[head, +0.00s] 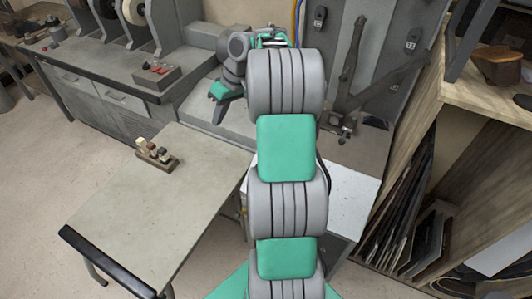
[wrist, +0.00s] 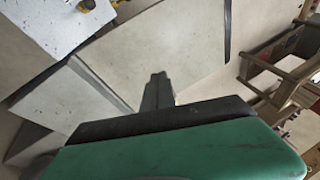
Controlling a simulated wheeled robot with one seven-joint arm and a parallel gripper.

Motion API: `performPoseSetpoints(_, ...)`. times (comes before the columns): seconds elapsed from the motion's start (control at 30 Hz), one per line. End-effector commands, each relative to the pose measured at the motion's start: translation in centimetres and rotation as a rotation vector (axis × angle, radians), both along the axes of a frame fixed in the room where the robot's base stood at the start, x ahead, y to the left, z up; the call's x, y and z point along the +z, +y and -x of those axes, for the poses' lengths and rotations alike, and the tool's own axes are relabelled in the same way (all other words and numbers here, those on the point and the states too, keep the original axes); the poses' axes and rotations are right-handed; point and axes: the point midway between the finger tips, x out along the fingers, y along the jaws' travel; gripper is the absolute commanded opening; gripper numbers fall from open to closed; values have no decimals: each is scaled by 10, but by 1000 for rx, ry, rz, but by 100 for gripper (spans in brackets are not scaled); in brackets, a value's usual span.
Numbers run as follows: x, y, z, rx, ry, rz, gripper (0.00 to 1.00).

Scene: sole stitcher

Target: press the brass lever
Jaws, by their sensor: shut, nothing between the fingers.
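My gripper (head: 219,115) hangs to the left of the sole stitcher's grey housing in the head view, fingers pointing down. In the wrist view its narrow dark fingers (wrist: 158,85) are together, with nothing between them. The stitcher's dark metal arms (head: 352,70) stand to the right of my arm in the head view. A small cluster of metal parts (head: 342,126) sits at their lower end. I cannot clearly pick out the brass lever in either view, and my arm covers part of the machine.
A worktable (head: 135,205) at the left bears a small wooden block with pegs (head: 156,154). A wooden rack (head: 425,150) with leaning sheets stands at the right. Open floor shows at far left.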

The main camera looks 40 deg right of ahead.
Motion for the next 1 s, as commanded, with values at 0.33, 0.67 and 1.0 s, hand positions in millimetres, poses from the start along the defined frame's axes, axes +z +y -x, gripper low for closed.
performPoseSetpoints(0.33, -97, -184, 92, 90, -100, -131, 0)
performPoseSetpoints(0.67, -117, -200, 118, 113, -123, -141, 0)
performPoseSetpoints(1.0, -134, -195, 113, 114, -124, -140, 0)
